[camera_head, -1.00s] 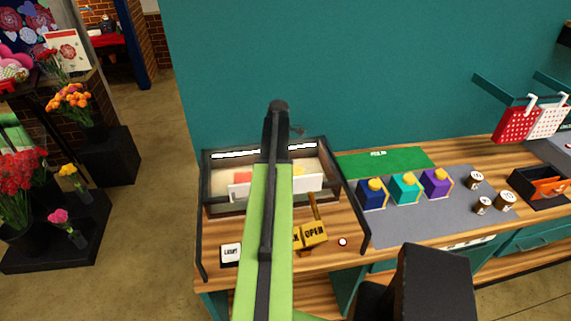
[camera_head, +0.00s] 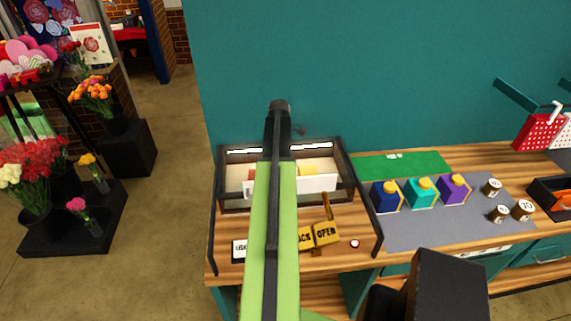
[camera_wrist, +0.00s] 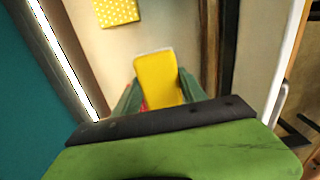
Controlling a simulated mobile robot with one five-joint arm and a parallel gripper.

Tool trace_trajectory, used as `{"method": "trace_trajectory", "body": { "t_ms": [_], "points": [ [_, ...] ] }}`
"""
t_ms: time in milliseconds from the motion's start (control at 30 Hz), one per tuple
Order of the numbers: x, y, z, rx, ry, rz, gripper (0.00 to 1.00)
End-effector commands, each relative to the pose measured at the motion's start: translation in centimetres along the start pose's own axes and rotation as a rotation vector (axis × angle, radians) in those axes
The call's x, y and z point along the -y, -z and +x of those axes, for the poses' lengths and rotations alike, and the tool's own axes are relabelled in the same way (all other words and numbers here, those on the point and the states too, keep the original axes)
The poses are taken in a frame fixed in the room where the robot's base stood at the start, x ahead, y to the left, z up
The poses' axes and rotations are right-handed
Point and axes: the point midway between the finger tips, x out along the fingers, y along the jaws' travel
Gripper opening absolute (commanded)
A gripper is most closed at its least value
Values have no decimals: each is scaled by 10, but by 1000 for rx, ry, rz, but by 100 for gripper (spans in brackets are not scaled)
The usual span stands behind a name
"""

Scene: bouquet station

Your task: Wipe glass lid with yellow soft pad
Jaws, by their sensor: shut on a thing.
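In the wrist view, my gripper (camera_wrist: 157,92) is shut on a yellow soft pad (camera_wrist: 156,72), which stands out between its two green-grey fingers. The pad is over the pale inside of a dark-framed case. In the head view, the case (camera_head: 223,207) stands on the wooden counter, and my arm crosses its middle and hides the gripper and pad. The glass lid is too clear to make out; dark bars (camera_head: 374,228) reach forward from the case at both sides. I cannot tell whether the pad touches glass.
A yellow dotted piece (camera_wrist: 117,12) lies inside the case. A white panel (camera_head: 318,184) stands along its front. Bottles (camera_head: 421,192) stand on a grey mat (camera_head: 410,235) at right. A teal wall rises behind.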

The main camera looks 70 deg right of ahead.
Motion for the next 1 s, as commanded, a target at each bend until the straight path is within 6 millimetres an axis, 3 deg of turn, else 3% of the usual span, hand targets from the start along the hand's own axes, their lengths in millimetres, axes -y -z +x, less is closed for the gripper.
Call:
{"method": "trace_trajectory", "body": {
  "t_ms": [100,433,700,1000],
  "points": [
    [0,13,-1,-1,0,-2,16],
    [-1,23,0,0,0,-1,16],
    [-2,49,2,-1,0,-2,16],
    [-2,52,2,-3,0,-1,17]
  ]
}}
